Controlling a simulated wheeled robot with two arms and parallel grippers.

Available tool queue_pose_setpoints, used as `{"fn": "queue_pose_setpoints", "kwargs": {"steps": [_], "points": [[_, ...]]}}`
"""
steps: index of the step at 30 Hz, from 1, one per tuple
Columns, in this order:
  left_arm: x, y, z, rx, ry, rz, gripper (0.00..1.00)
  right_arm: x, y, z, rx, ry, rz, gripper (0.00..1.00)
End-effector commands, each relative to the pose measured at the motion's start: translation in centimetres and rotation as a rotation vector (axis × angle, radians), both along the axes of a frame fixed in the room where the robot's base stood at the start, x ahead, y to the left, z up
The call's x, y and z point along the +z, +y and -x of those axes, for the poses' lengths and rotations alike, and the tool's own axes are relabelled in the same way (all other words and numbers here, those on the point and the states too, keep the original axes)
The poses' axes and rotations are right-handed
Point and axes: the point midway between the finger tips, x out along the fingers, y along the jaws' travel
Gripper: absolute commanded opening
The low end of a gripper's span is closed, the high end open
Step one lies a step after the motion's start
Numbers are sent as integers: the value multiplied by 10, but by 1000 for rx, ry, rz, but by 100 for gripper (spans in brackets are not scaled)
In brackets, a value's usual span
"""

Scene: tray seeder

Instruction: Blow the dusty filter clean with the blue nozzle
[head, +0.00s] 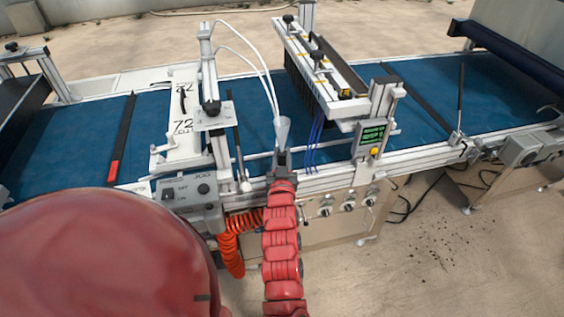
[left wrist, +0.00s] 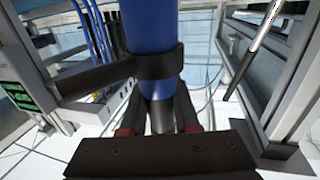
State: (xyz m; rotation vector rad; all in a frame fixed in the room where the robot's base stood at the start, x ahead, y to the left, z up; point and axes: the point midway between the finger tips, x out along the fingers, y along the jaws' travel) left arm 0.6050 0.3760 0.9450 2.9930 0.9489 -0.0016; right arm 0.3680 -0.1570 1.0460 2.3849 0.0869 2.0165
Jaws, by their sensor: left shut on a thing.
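My left gripper (head: 282,163) is at the machine's front rail, at the end of the red arm in the head view. In the left wrist view its fingers (left wrist: 160,118) are shut on the dark lower part of a blue cylinder, which I take to be the blue nozzle (left wrist: 152,28). A black band goes around the cylinder. In the head view I cannot make the nozzle out clearly; a pale cone (head: 282,131) shows just beyond the gripper. I cannot pick out the dusty filter in either view. My right gripper is not in view.
A blue conveyor belt (head: 255,98) runs behind the gripper. To its right are thin blue tubes (head: 315,135) and a control box with a green display (head: 372,135), also in the left wrist view (left wrist: 18,95). A coiled orange hose (head: 232,245) hangs below left.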

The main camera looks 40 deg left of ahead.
Motion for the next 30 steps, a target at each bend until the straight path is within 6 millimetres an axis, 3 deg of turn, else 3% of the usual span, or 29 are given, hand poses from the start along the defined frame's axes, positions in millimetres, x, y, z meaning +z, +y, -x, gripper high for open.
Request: {"fn": "queue_pose_setpoints", "kwargs": {"steps": [9,17,30], "points": [[51,0,0,1,-10,-5,0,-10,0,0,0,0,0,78],[76,0,0,1,-3,-3,0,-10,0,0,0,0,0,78],[108,0,0,-1,-4,-4,0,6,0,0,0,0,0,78]]}}
